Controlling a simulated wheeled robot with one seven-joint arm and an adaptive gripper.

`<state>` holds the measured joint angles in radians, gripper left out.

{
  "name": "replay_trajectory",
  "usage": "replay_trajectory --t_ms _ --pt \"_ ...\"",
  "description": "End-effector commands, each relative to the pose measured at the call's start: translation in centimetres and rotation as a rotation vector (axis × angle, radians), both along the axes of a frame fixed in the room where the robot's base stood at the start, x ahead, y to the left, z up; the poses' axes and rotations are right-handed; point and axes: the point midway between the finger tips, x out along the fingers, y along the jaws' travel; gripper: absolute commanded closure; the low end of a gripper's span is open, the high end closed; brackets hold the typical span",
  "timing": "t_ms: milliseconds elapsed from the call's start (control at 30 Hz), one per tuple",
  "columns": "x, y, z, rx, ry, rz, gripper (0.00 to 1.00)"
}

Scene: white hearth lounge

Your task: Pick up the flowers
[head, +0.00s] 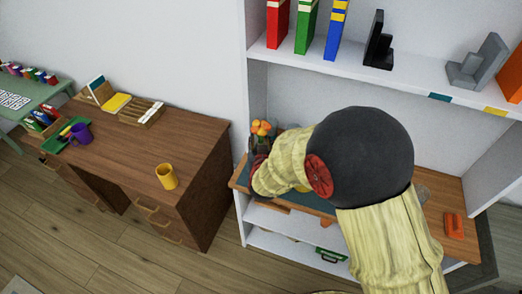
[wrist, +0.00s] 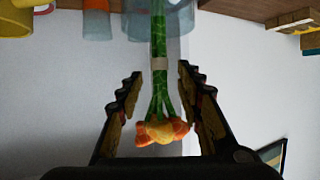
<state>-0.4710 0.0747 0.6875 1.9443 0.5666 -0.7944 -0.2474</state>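The orange flowers (head: 261,127) stand upright at the left end of the wooden shelf top in the head view. In the wrist view, which is upside down, the orange blooms (wrist: 160,132) hang from green stems with a pale band. The stems run into a clear glass vase (wrist: 185,20). My gripper (wrist: 160,72) is open, with one toothed finger on each side of the stems and a gap showing on both sides. In the head view my arm hides most of the vase and part of my gripper (head: 259,152).
A yellow cup (wrist: 18,18) and an orange-and-grey object (wrist: 97,22) are near the vase. Upright books (head: 307,25) and grey bookends (head: 478,62) stand on the shelf above. An orange object (head: 454,226) lies at the right. A desk (head: 140,150) holds mugs and trays.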

Motion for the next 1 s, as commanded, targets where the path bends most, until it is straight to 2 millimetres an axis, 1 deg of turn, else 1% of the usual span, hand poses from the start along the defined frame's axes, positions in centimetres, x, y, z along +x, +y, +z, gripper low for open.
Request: replay_trajectory --t_ms 33,133,233,433,1000 --pt "0.7 -0.1 -0.5 0.0 0.001 -0.001 0.64" --pt "1.5 0.0 -0.8 0.001 0.001 0.0 0.64" --pt "1.8 0.1 -0.9 0.001 0.001 0.001 0.64" --pt "1.8 0.1 -0.8 0.001 0.001 0.001 0.64" --pt "1.8 0.1 -0.8 0.0 0.001 0.001 0.97"
